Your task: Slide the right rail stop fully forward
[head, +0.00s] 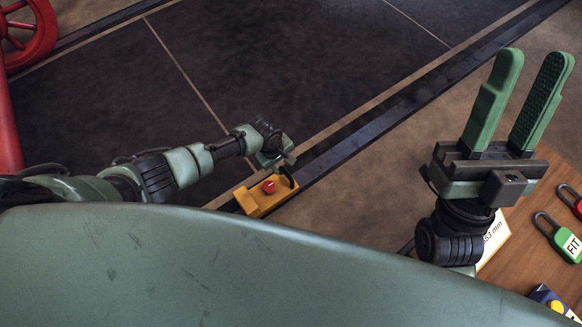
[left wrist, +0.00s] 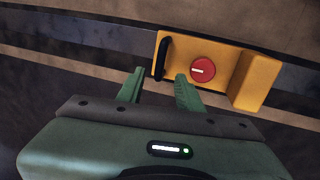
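The rail stop is a yellow block (head: 257,203) with a red round knob and a black upright handle, sitting on the dark rail. It also shows in the left wrist view (left wrist: 258,80), with its black handle (left wrist: 162,55) at its left end. My left gripper (left wrist: 160,75) is open and empty. Its fingertips lie on either side of the handle's lower end in that picture; whether they reach around it, I cannot tell. In the head view my left gripper (head: 283,160) is just above the stop and partly hides it. My right gripper (head: 530,70) is open, empty, fingers pointing up.
The dark rail (head: 345,146) runs diagonally across the floor and is clear to the upper right of the stop. A red wheel (head: 30,40) stands at upper left.

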